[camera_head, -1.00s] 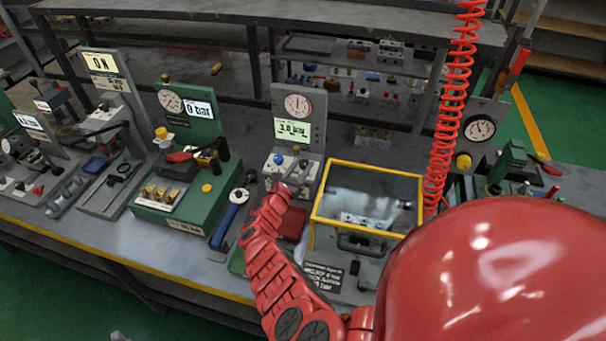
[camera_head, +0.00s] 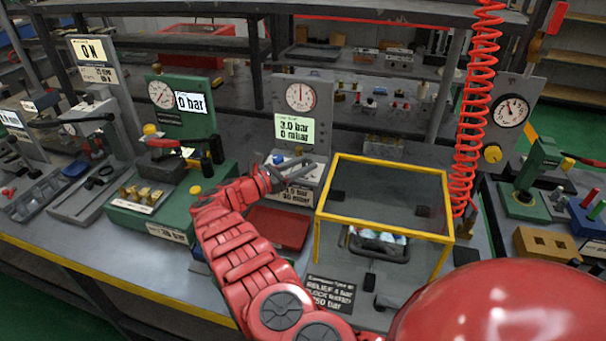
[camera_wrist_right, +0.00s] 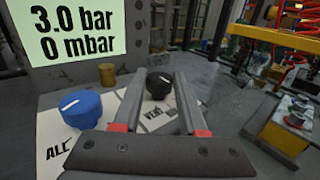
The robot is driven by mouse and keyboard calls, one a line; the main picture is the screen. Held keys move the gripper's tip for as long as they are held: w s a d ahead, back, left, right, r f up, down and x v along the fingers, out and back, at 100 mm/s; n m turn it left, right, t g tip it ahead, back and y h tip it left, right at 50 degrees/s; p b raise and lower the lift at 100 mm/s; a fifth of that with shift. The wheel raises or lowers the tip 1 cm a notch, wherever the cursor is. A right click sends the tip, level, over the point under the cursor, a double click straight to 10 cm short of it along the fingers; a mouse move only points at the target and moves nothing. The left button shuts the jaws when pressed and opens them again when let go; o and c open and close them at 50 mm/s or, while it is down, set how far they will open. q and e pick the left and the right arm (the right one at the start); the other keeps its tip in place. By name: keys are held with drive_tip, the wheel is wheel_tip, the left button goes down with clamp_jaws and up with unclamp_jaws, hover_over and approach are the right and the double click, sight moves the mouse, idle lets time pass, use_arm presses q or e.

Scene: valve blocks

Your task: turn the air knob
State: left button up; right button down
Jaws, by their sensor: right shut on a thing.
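A grey test stand (camera_head: 328,95) carries a dial and a screen reading 3.0 bar and 0 mbar. At its foot are a blue knob (camera_wrist_right: 82,106) with a white pointer mark and a black knob (camera_wrist_right: 158,86), each by a partly hidden label. The blue knob also shows in the head view (camera_head: 278,159). I cannot read for sure which label says air. My right gripper (camera_head: 300,169) reaches the stand's foot. In the right wrist view its fingers (camera_wrist_right: 157,78) are on either side of the black knob, shut on it. The blue knob is outside, left of the fingers. My left gripper is not in view.
A yellow-framed clear box (camera_head: 385,205) stands close right of the gripper. A red coiled hose (camera_head: 475,110) hangs behind it. A red tray (camera_head: 278,228) lies below my right forearm. A green valve block (camera_head: 165,205) stands to the left.

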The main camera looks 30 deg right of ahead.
idle(0.3)
drive_tip(key=shift+c, duration=2.3)
unclamp_jaws()
drive_tip(key=a+b, duration=0.5)
drive_tip(key=a, duration=1.2)
drive_tip(key=shift+s+a, duration=0.15)
drive_tip(key=shift+s, duration=0.15)
